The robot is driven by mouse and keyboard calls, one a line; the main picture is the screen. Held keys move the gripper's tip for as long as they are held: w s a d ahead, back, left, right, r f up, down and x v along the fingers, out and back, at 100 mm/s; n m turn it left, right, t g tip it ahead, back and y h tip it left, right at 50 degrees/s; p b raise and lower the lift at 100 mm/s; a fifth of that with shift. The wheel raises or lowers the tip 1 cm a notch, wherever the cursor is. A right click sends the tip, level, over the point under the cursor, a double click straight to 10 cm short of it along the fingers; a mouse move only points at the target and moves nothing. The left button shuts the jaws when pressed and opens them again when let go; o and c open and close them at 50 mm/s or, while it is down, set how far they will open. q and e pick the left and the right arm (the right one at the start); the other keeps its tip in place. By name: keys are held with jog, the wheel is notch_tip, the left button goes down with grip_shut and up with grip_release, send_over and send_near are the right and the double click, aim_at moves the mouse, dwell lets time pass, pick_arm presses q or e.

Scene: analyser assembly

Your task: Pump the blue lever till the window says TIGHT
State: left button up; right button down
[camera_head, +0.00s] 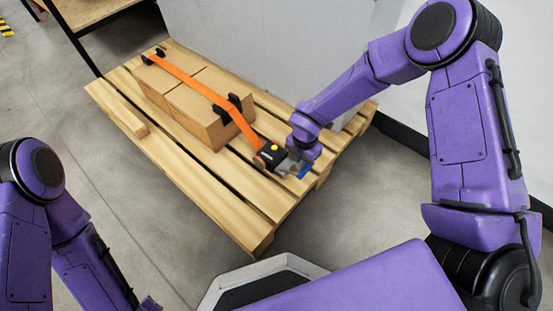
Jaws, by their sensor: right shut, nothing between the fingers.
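The unit sits on the wooden pallet at the end of an orange strap (190,80). My right gripper (291,168) is at the lever, shut with nothing between its fingers. It covers part of the lever, and I cannot tell whether they touch. The window's text is too small to read. Of my left arm, purple links show at the lower left; its gripper is not in view.
Cardboard boxes (190,108) stand on the pallet (180,165) under the strap, with black corner guards (228,107). A grey panel (260,50) rises behind the pallet. A wooden table (85,12) stands at the upper left. The floor left of the pallet is clear.

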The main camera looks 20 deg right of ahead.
pick_arm(q)
jog(key=shift+f+b, duration=0.9)
jog(key=shift+f, duration=1.25)
pick_arm(e)
jog(key=shift+f, duration=2.05)
jog(key=shift+r+p, duration=0.95)
jog(key=shift+r, duration=0.1)
pick_arm(q)
notch_tip(320, 180, up, 6)
jog(key=p, duration=0.5)
jog(key=shift+r, duration=0.15)
pick_arm(e)
notch_tip(320, 180, up, 6)
jog(key=shift+a+r, duration=0.2)
jog(key=shift+a, duration=0.1)
pick_arm(q)
jog(key=shift+d, duration=0.1)
